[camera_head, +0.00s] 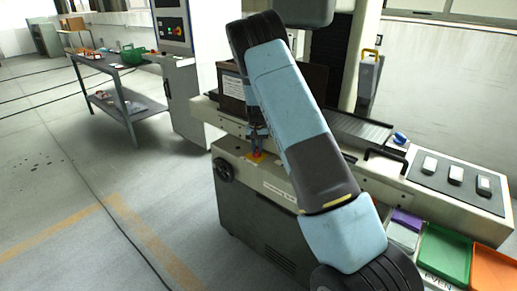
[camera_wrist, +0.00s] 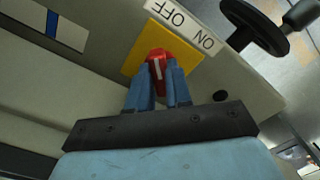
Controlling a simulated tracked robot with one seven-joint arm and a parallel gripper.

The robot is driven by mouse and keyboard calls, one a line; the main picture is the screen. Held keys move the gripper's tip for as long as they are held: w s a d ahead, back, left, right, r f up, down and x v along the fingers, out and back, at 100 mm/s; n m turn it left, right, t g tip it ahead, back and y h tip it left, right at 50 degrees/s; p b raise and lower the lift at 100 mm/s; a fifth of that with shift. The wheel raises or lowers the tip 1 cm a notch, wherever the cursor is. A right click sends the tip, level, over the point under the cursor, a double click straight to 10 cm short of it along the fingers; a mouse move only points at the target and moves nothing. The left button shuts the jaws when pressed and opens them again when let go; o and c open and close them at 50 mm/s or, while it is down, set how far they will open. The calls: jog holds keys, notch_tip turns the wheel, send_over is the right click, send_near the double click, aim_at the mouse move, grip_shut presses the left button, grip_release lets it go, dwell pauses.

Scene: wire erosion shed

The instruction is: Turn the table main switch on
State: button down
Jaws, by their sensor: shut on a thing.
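The table main switch is a red knob (camera_wrist: 157,56) with a white line, on a yellow plate (camera_wrist: 133,63). In the wrist view a white label (camera_wrist: 190,27) beside the plate reads ON and OFF, rotated. My gripper (camera_wrist: 163,70) has its two blue fingers on either side of the red knob, shut on it. I cannot tell for sure which word the white line points to.
A black handwheel (camera_wrist: 255,27) is close to the switch; it also shows in the head view (camera_head: 223,169). A brown box (camera_head: 232,86) stands on the machine behind my gripper. Coloured bins (camera_head: 445,255) are at the lower right. The floor at left is open.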

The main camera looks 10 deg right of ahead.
jog(key=m, duration=0.4)
jog(key=shift+m, duration=0.4)
jog(key=m, duration=0.4)
jog(key=shift+w+a+m, duration=0.15)
jog(key=shift+m, duration=0.15)
jog(key=m, duration=0.4)
jog(key=shift+w+a, duration=0.15)
jog(key=shift+w+a+r+m, duration=0.1)
jog(key=shift+m, duration=0.95)
jog(key=shift+w+r+m, duration=0.1)
jog(key=shift+m, duration=0.95)
jog(key=c, duration=1)
grip_release()
jog(key=shift+f, duration=0.15)
jog(key=shift+c, duration=0.2)
jog(key=shift+s, duration=0.1)
